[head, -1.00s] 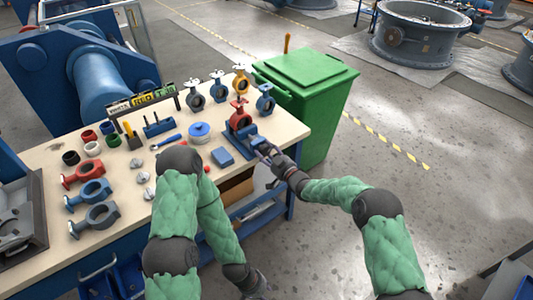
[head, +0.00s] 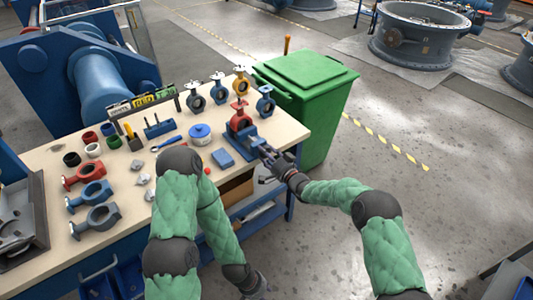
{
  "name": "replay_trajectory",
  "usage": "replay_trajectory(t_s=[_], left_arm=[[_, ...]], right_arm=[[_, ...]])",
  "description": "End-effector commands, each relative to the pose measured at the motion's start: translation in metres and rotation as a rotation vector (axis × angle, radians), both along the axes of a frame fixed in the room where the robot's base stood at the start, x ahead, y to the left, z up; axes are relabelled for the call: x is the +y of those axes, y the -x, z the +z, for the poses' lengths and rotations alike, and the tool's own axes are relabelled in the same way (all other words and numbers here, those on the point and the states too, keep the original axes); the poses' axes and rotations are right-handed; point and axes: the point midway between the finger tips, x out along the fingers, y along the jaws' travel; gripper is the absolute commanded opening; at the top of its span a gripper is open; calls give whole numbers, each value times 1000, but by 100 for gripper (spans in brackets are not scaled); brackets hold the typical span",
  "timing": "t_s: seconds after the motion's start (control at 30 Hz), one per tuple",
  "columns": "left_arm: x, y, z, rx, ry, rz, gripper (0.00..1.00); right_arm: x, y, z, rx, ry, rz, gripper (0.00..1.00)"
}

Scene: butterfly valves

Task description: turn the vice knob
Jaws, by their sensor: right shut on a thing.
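The blue vice (head: 246,138) stands at the right front edge of the workbench, with a red valve body (head: 240,115) upright in it. The vice knob is at the front end of the vice, mostly hidden by my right gripper (head: 271,156). My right gripper reaches in from the right and is shut on the knob. My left gripper (head: 258,288) hangs low in front of the bench, near the bottom of the view, away from the vice. Its fingers are too small and dark to read.
Several finished valves (head: 219,88) stand along the back of the bench (head: 50,236). A blue block (head: 223,158) and a round blue-lidded tin (head: 200,132) lie left of the vice. Open floor lies to the right.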

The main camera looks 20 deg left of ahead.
Motion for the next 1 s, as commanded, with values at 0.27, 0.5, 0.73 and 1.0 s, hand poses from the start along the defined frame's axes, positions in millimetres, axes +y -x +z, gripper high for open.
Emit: replay_trajectory(t_s=[0.27, 0.5, 0.73, 1.0], left_arm=[[0, 0, 5, 0, 0, 0, 40], [0, 0, 9, 0, 0, 0, 40], [0, 0, 13, 0, 0, 0, 40], [0, 0, 17, 0, 0, 0, 40]], right_arm=[[-2, -5, 10, 192, -170, -4, 17], [-2, -6, 9, 372, -310, -6, 17], [-3, -7, 9, 544, -445, -5, 17], [-4, -7, 7, 747, -603, -5, 17]])
